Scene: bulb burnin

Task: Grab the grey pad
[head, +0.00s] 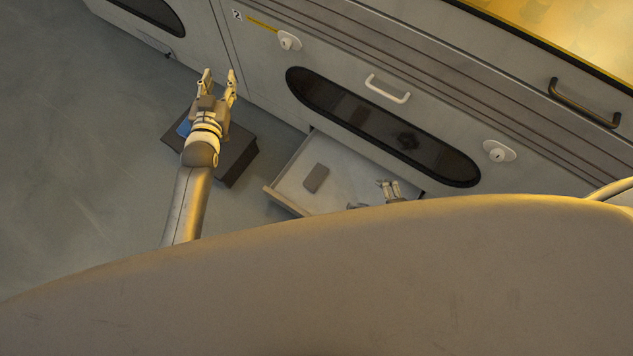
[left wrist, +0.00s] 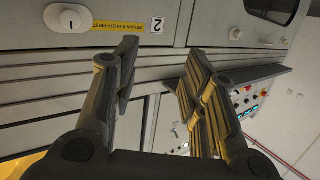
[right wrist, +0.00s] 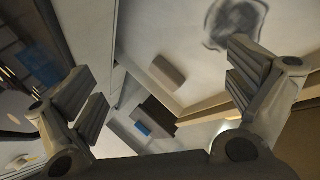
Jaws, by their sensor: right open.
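The grey pad (head: 316,178) is a small flat grey block lying in an open, pale drawer (head: 275,196) low on the cabinet front. In the right wrist view the pad (right wrist: 167,72) lies ahead, between and beyond the fingers. My right gripper (head: 388,184) is open and empty, over the right part of the drawer and apart from the pad; my own body hides most of its arm. My left gripper (head: 218,74) is open and empty, left of the drawer in front of the cabinet. The left wrist view (left wrist: 157,70) shows its fingers apart with nothing between them.
A dark box (head: 236,158) with a blue item (head: 184,128) stands on the floor left of the drawer, under my left arm. The cabinet (head: 340,50) has a pale handle (head: 387,90), a dark handle (head: 584,103) and white knobs (head: 289,41). The floor at left is clear.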

